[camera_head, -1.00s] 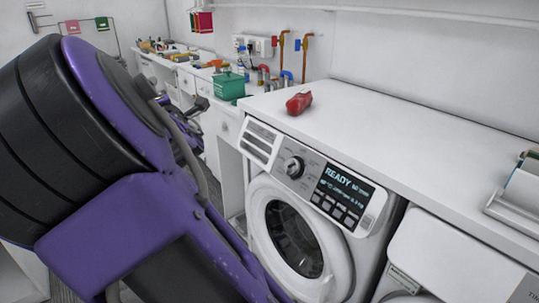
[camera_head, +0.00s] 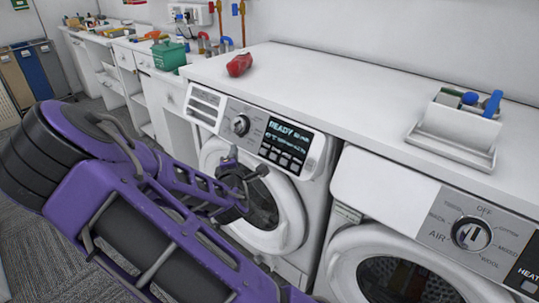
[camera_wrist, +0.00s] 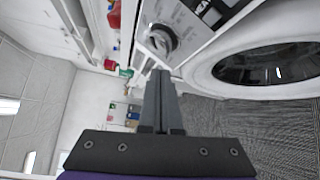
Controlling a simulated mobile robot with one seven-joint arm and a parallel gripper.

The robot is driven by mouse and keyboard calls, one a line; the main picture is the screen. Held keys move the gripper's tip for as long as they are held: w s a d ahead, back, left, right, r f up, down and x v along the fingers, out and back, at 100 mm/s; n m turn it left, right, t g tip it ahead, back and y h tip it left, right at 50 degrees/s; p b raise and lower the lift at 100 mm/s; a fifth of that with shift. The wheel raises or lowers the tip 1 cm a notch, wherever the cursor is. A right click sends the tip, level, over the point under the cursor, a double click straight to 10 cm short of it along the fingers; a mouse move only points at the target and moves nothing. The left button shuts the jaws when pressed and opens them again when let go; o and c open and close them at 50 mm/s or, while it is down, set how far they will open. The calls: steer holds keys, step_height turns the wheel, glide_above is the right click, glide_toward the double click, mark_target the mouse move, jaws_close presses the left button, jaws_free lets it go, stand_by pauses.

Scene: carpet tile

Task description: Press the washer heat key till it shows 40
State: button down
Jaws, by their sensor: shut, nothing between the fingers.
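The white washer (camera_head: 316,165) has a grey control panel with a round dial (camera_head: 240,125) and a dark display (camera_head: 291,135). The display reads READY in pale blue, with smaller lines too small to read surely. Rows of small keys (camera_head: 281,157) sit below that text; their labels cannot be read. My gripper (camera_head: 243,172) is in front of the washer door, below the panel. In the wrist view my gripper (camera_wrist: 160,75) has its fingers together and empty, with the dial (camera_wrist: 159,40) just beyond the tips and the display (camera_wrist: 207,10) cut off at the top edge.
A dryer (camera_head: 440,225) stands to the right of the washer. The white worktop (camera_head: 350,95) above holds a red object (camera_head: 239,64) and a white tray (camera_head: 455,135) with blue-handled things. A green box (camera_head: 168,56) stands on the left counter. Carpet floor is open at left.

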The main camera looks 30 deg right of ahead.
mark_target(263, 151)
steer(key=shift+s+d+f, duration=0.3)
steer(key=shift+s+d, duration=0.1)
steer(key=shift+s, duration=0.05)
steer(key=shift+w+d+f+b, duration=0.45)
steer(key=shift+d+f+b, duration=0.2)
steer(key=shift+d, duration=0.6)
steer(key=shift+w+d+f+b, duration=0.45)
steer(key=shift+d+f+b, duration=0.2)
steer(key=shift+d, duration=0.55)
steer(key=shift+w+d+f+b, duration=0.5)
steer(key=shift+d+f, duration=0.2)
steer(key=shift+d, duration=0.55)
steer(key=shift+w+d+f, duration=0.1)
steer(key=shift+d+f, duration=0.1)
steer(key=shift+d, duration=0.15)
